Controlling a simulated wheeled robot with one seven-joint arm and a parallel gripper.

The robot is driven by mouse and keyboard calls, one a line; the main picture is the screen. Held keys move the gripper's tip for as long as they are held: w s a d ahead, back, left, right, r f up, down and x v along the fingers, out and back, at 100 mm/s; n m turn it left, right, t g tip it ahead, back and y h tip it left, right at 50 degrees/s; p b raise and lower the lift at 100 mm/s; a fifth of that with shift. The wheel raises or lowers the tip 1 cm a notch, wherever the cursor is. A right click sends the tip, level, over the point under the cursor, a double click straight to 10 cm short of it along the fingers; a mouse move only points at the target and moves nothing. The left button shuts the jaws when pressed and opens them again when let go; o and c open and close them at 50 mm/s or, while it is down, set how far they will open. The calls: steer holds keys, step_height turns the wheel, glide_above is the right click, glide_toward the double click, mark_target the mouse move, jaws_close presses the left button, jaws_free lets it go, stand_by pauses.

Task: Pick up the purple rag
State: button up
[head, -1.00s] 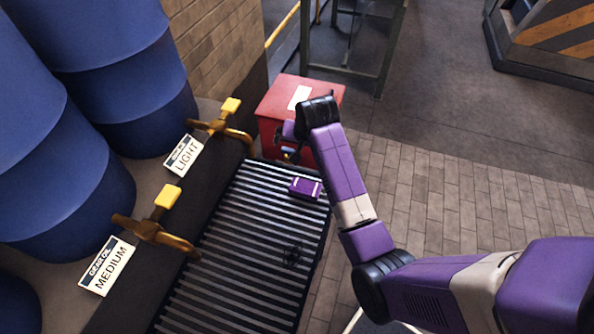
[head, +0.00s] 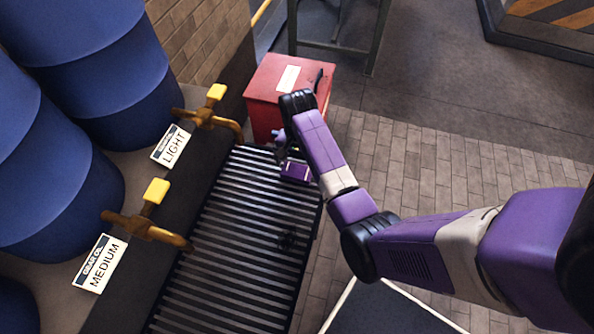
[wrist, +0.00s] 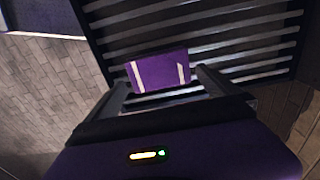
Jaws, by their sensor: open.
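The purple rag (head: 296,171) is a small folded block with pale stripes. It lies on the slatted grate near its far right corner in the head view. In the wrist view the rag (wrist: 158,72) lies on the slats just beyond and between my fingertips. My gripper (wrist: 160,84) is open and empty, with one finger to each side of the rag's near edge. In the head view my gripper (head: 283,150) hangs just above and beside the rag, partly hidden by my wrist.
The slatted grate (head: 235,235) runs beneath brass taps (head: 145,232) with yellow handles and blue drums (head: 60,180) on the left. A red box (head: 268,100) stands at the grate's far end. Brick floor (head: 420,160) on the right is clear.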

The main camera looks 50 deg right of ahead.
steer(key=shift+f, duration=1.05)
steer(key=c, duration=1.2)
steer(key=shift+r, duration=0.15)
